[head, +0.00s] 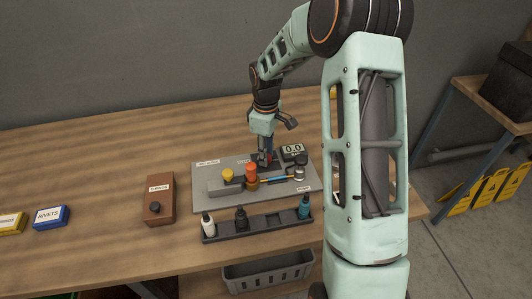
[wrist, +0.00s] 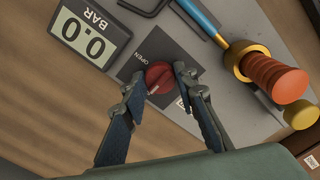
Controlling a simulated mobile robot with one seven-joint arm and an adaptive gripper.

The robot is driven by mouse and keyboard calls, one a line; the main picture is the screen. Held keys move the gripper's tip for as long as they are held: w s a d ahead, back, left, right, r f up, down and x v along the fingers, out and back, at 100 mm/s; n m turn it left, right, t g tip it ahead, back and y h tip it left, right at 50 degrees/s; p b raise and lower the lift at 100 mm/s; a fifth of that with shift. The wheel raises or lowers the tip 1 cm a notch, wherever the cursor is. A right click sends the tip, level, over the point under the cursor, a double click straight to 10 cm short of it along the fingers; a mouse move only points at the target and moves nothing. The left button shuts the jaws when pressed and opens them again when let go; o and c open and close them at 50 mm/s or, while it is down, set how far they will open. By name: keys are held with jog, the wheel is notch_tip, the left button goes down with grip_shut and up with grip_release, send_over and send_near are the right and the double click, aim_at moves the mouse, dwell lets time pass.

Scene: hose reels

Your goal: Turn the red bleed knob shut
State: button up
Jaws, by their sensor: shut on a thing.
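The red bleed knob (wrist: 159,77) sits on a dark square plate with the word OPEN printed beside it in the wrist view. A pale mark shows on the knob's lower edge in that view. My gripper (wrist: 159,80) is shut on the knob, one finger on each side. In the head view my gripper (head: 264,160) reaches down to the back of the grey panel (head: 208,180) and mostly hides the knob. The pressure display (wrist: 88,30) beside it reads 0.0 BAR; it also shows in the head view (head: 292,149).
An orange-red ribbed cap (wrist: 275,78) on a brass fitting and a yellow knob (wrist: 301,115) stand near the gripper. A bottle rack (head: 255,229) stands in front, a brown box (head: 159,200) left. The table's left side is mostly clear.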

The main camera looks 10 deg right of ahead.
dwell(0.5)
jog(key=o, duration=1.1)
jog(key=shift+o, duration=0.2)
jog(key=shift+r, duration=0.15)
notch_tip(320, 180, up, 12)
